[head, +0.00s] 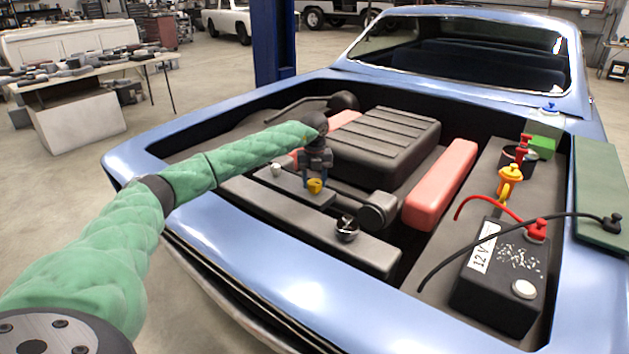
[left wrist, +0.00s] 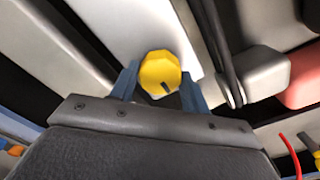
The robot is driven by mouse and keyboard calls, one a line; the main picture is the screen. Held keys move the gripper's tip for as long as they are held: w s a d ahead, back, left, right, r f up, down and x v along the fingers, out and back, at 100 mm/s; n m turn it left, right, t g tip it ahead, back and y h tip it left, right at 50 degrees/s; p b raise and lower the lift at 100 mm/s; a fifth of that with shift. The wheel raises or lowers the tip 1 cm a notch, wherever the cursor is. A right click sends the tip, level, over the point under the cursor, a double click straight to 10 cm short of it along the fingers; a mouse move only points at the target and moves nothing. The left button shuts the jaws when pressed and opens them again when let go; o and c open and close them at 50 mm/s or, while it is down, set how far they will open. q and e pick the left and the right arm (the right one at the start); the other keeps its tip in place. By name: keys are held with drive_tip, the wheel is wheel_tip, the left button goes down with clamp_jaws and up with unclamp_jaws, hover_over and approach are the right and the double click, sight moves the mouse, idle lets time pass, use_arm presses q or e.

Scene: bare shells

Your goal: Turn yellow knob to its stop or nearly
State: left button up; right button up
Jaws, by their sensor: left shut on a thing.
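The yellow knob (head: 315,186) sits on a grey plate in the engine bay, in front of the black ribbed engine cover. In the left wrist view the yellow knob (left wrist: 160,71) is an octagonal cap with a dark pointer mark toward its lower right. My left gripper (head: 314,178) reaches down from above with its blue fingers on the knob. In the left wrist view the fingers of the left gripper (left wrist: 160,84) stand on either side of the knob, shut on it. My right gripper is not in view.
A black 12 V battery (head: 498,275) with red and black cables stands at the right. A white cap (head: 276,169) and a dark round fitting (head: 347,229) sit near the knob. The black engine cover (head: 386,140) rises behind. The blue car rim (head: 250,270) bounds the bay.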

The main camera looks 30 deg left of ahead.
sight(314, 181)
use_arm(q)
drive_tip(key=shift+w+r, duration=0.1)
drive_tip(key=shift+r, duration=0.05)
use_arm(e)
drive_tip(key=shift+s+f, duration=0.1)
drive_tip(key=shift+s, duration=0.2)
use_arm(q)
drive_tip(key=o, duration=1)
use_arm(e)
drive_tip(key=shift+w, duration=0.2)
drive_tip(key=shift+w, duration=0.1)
use_arm(q)
drive_tip(key=shift+r, duration=0.25)
wheel_tip(314, 181, up, 6)
drive_tip(key=shift+f+b, duration=0.1)
drive_tip(key=shift+b, duration=0.55)
drive_tip(key=shift+r, duration=0.6)
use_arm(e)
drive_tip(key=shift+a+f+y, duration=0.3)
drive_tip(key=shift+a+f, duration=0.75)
